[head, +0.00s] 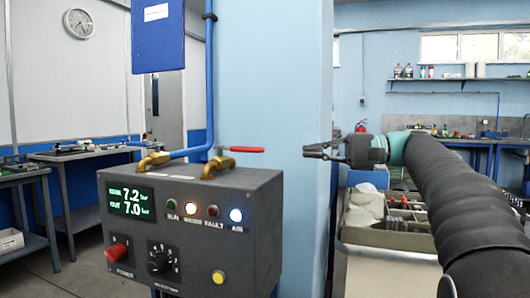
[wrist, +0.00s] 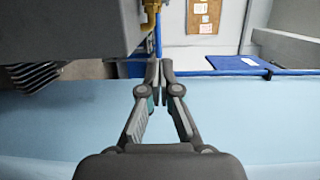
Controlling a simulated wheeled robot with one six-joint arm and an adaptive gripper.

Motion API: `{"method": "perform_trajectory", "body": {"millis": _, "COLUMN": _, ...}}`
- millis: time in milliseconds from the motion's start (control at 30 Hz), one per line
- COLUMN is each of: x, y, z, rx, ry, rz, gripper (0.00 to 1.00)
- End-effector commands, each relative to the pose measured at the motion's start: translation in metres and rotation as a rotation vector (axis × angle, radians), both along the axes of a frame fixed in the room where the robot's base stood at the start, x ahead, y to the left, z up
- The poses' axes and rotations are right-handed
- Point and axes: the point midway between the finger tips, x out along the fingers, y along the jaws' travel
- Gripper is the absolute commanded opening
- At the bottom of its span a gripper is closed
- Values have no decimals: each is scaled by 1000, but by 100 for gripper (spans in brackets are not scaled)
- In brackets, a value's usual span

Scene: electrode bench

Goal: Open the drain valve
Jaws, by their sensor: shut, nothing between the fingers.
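A brass valve (head: 218,163) with a red lever (head: 240,149) sits on top of the grey control box. The lever lies level and points right, toward my gripper. My gripper (head: 307,151) is shut and empty, to the right of the lever tip with a gap between them in the head view. In the wrist view its fingertips (wrist: 161,66) meet at the centre, below a brass fitting (wrist: 152,12) and a blue pipe (wrist: 158,40). I cannot tell if that fitting is the same valve. The red lever is not visible there.
The grey control box (head: 190,225) carries a display, lamps and knobs. A light blue pillar (head: 270,80) stands behind it. A second brass fitting (head: 153,160) is on the box's left. A tray of parts (head: 385,215) lies below my arm.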

Motion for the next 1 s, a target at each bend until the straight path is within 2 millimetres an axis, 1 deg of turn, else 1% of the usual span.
{"method": "perform_trajectory", "body": {"millis": 67, "x": 3, "y": -5, "z": 4, "rx": 23, "ry": -11, "rz": 14, "gripper": 0}}
{"method": "perform_trajectory", "body": {"millis": 200, "x": 3, "y": -7, "z": 7, "rx": 35, "ry": -18, "rz": 21, "gripper": 0}}
{"method": "perform_trajectory", "body": {"millis": 433, "x": 3, "y": -6, "z": 7, "rx": 33, "ry": -18, "rz": 21, "gripper": 0}}
{"method": "perform_trajectory", "body": {"millis": 567, "x": 3, "y": 0, "z": 7, "rx": 33, "ry": -17, "rz": 23, "gripper": 0}}
{"method": "perform_trajectory", "body": {"millis": 667, "x": 4, "y": 11, "z": 6, "rx": 33, "ry": -17, "rz": 23, "gripper": 0}}
{"method": "perform_trajectory", "body": {"millis": 767, "x": 6, "y": 27, "z": 7, "rx": 33, "ry": -17, "rz": 25, "gripper": 0}}
{"method": "perform_trajectory", "body": {"millis": 1000, "x": 10, "y": 72, "z": 7, "rx": 33, "ry": -18, "rz": 25, "gripper": 0}}
